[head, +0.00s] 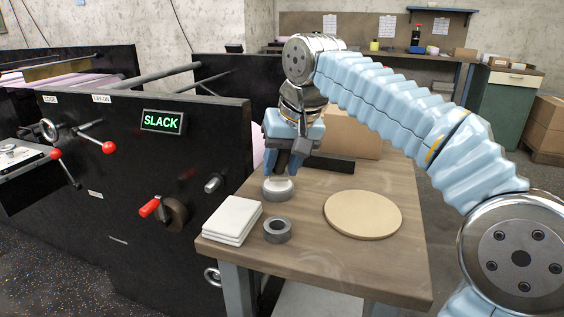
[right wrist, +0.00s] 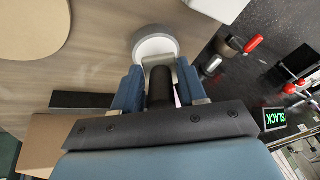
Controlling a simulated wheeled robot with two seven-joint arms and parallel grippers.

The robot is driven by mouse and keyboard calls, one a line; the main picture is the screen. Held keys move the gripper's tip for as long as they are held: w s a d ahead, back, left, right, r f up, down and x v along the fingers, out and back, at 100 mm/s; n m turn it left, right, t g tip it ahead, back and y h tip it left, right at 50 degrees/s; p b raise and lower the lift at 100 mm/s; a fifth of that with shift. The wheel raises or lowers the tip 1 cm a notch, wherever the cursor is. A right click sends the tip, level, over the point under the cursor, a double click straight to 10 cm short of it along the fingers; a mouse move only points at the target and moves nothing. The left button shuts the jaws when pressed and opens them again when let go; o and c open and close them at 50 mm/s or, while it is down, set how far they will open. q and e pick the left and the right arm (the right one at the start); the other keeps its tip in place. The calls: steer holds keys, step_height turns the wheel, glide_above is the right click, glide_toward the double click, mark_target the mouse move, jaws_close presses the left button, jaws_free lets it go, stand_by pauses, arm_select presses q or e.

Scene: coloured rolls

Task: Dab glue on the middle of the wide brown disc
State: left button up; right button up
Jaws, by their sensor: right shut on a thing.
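The wide brown disc (head: 362,214) lies flat on the right part of the wooden table; its edge also shows at the upper left of the right wrist view (right wrist: 30,28). A round grey pot with a white inside (head: 278,189) stands left of the disc. My right gripper (head: 288,165) points down over this pot, away from the disc. It is shut on a dark handle (right wrist: 160,86), which looks like a glue brush. The handle's lower end is at the pot (right wrist: 156,36); I cannot tell whether it touches the white inside. My left gripper is out of view.
A grey ring-shaped roll (head: 278,230) and a stack of white cloths (head: 232,219) sit near the table's front left. A cardboard box (head: 352,143) and a dark bar stand behind. A black machine (head: 100,170) with red handles borders the table's left. The table around the disc is clear.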

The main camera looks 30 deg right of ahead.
steer(key=shift+f+b, duration=0.35)
steer(key=shift+f, duration=0.2)
steer(key=shift+f, duration=0.15)
stand_by(1.4)
steer(key=shift+r+p, duration=0.25)
steer(key=shift+p, duration=0.1)
step_height(320, 180, up, 2)
steer(key=shift+r+p, duration=0.2)
steer(key=shift+p, duration=1)
step_height(320, 180, up, 4)
steer(key=p, duration=0.4)
steer(key=shift+r, duration=0.2)
steer(key=shift+f, duration=0.1)
